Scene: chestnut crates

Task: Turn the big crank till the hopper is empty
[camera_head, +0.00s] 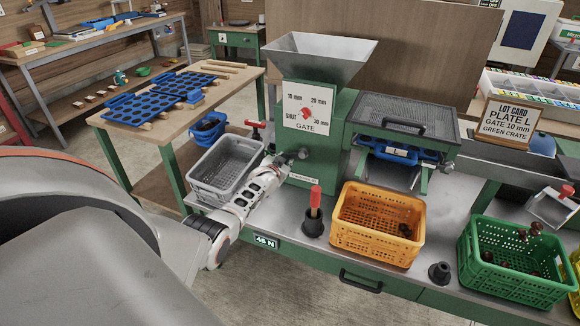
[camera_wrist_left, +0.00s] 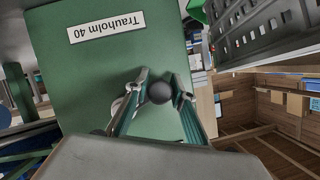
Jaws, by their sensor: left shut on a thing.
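The grey metal hopper (camera_head: 318,58) sits on top of the green machine (camera_head: 325,150); its sloping inner walls look bare, and its bottom is hidden. My left gripper (camera_head: 291,158) is at the machine's lower front, shut on the crank's dark round knob (camera_head: 303,153). In the left wrist view the black ball knob (camera_wrist_left: 160,92) sits between the fingertips (camera_wrist_left: 158,88). The rest of the crank is mostly hidden. The gate dial (camera_head: 306,113) has a red pointer. The green crate (camera_head: 513,278) holds dark chestnuts, with a few near rim height under the chute (camera_head: 553,208). My right gripper is not in view.
An orange crate (camera_head: 375,238) with some dark chestnuts stands right of the machine. A grey crate (camera_head: 226,170) stands left, close to my arm. A red-handled tool (camera_head: 314,215) stands in a dark holder at the bench front. A lot card (camera_head: 516,120) stands at the back right.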

